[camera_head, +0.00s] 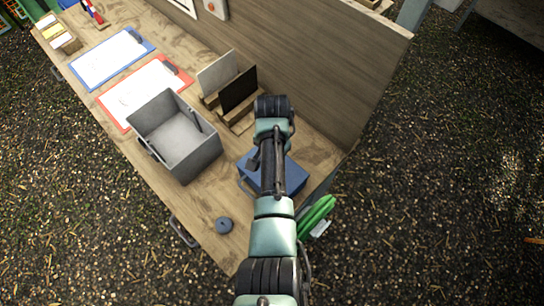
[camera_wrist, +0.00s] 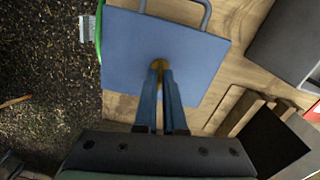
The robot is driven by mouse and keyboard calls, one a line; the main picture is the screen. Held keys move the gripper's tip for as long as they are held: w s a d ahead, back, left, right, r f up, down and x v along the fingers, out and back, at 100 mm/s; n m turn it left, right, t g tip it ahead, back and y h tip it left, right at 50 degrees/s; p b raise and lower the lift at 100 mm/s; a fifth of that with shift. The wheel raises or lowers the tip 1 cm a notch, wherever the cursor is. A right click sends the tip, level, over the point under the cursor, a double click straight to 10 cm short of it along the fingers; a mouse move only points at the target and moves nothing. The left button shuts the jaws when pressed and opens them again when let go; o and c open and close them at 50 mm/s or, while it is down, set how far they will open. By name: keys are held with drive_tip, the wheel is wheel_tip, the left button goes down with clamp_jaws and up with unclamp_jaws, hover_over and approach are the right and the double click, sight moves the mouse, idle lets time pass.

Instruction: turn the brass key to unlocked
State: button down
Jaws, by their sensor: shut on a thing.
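The brass key (camera_wrist: 157,63) shows as a small yellow-gold piece at my fingertips in the wrist view, on the flat face of a blue box (camera_wrist: 185,45). My gripper (camera_wrist: 160,68) is shut on the key, and its fingers cover most of it. Whether the key stands at locked or unlocked cannot be told. In the head view the blue box (camera_head: 293,178) stands on the bench's near right part, partly behind my arm. The key and my fingertips are hidden there.
A grey open bin (camera_head: 185,150) stands left of the blue box. Upright panels in wooden stands (camera_head: 238,92) are behind it. A green bundle (camera_head: 316,214) is at the bench's right edge. A dark round piece (camera_head: 224,225) lies near the front edge. Clipboards (camera_head: 112,57) lie farther back.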

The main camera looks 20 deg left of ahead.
drive_tip(key=shift+r+m, duration=0.1)
drive_tip(key=shift+m, duration=0.7)
drive_tip(key=shift+w, duration=0.1)
drive_tip(key=c, duration=1)
unclamp_jaws()
wheel_tip(320, 180, up, 13)
drive_tip(key=b, duration=0.1)
